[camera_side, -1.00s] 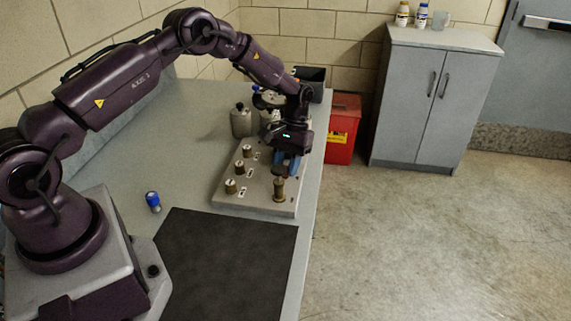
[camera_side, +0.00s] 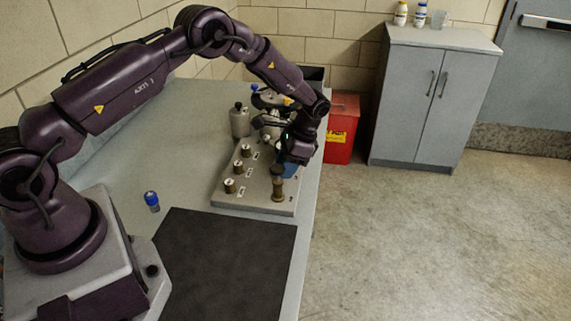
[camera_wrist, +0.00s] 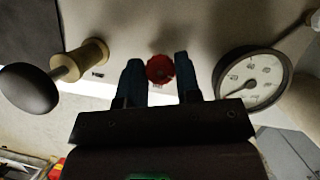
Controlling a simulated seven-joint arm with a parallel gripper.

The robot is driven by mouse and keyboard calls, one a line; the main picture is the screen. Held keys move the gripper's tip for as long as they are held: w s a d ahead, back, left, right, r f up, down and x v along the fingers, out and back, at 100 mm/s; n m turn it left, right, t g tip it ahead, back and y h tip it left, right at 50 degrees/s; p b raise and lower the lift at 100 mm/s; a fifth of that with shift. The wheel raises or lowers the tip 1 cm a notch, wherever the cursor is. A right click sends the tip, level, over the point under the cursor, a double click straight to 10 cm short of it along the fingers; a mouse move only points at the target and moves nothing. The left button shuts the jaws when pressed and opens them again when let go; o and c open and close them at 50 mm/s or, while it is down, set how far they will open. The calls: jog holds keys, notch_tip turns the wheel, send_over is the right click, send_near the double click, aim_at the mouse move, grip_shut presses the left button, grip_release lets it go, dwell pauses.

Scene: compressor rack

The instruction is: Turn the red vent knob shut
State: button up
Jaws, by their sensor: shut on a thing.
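The red vent knob (camera_wrist: 160,68) shows in the wrist view between the two blue fingers of my gripper (camera_wrist: 159,75). The fingers are shut on it, one on each side. In the side view my gripper (camera_side: 290,170) is low over the far right part of the grey panel (camera_side: 258,203), and its body hides the red knob there.
A black-topped brass plunger (camera_wrist: 28,90) stands left of my fingers in the wrist view, and a round gauge (camera_wrist: 250,78) is on the right. Several brass knobs (camera_side: 238,167) line the panel's left side. A blue-capped item (camera_side: 152,200) and a black mat (camera_side: 225,265) lie nearer.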

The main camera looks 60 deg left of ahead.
jog(key=shift+m+t+y, duration=0.4)
jog(key=shift+m, duration=1.1)
jog(key=o, duration=0.9)
jog(key=v, duration=1.3)
jog(key=shift+d, duration=0.2)
